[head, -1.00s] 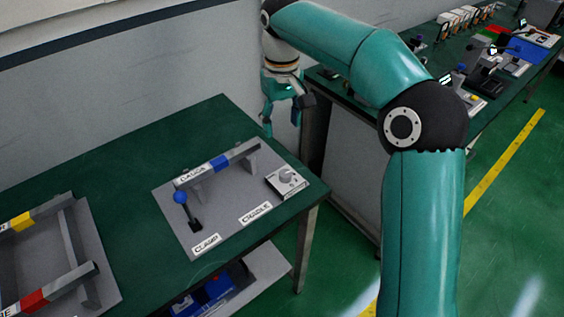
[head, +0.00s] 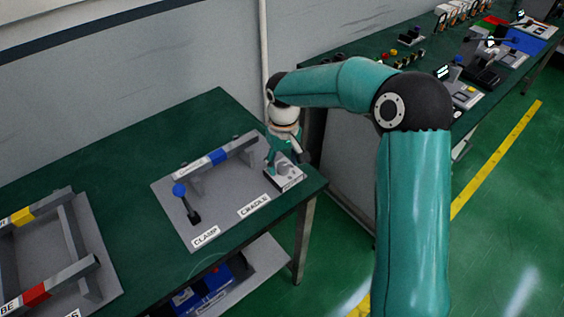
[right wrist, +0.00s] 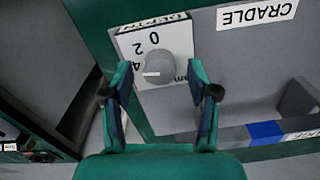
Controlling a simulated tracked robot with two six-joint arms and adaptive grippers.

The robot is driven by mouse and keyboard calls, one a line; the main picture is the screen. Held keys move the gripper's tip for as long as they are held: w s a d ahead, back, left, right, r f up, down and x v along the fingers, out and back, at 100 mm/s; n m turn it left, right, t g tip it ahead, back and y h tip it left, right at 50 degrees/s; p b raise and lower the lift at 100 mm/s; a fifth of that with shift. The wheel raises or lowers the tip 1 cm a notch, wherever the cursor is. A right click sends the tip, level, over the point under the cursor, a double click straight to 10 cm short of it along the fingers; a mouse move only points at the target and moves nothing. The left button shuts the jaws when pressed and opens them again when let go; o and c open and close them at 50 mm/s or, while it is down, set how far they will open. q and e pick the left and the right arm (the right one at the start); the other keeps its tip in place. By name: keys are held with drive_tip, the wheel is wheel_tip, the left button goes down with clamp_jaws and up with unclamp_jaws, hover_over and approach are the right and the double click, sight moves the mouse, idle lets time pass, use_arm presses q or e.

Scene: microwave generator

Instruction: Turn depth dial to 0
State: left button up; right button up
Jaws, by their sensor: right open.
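The depth dial is a round grey knob (right wrist: 157,68) on a white box; it also shows in the head view (head: 285,170), partly hidden by my right gripper. In the right wrist view the box's printed scale (right wrist: 147,38) shows 0, 2 and 4, with the lettering turned round. A short white mark on the knob lies on its left side, near the 4. My right gripper (right wrist: 163,88) is open, with its fingers to either side of the knob in that view. It hangs just above the box in the head view (head: 283,160); I cannot tell whether it touches the knob. My left gripper is out of view.
The box sits on a grey plate (head: 225,212) with a blue-knobbed clamp lever (head: 187,203) and a raised bar with a blue band (head: 217,157). Another plate with bars (head: 86,232) lies left. A second green bench (head: 345,70) stands to the right.

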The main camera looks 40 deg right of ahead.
drive_tip(key=shift+f, duration=0.3)
drive_tip(key=c, duration=1)
drive_tip(key=shift+a, duration=0.25)
clamp_jaws()
drive_tip(key=shift+d, duration=0.25)
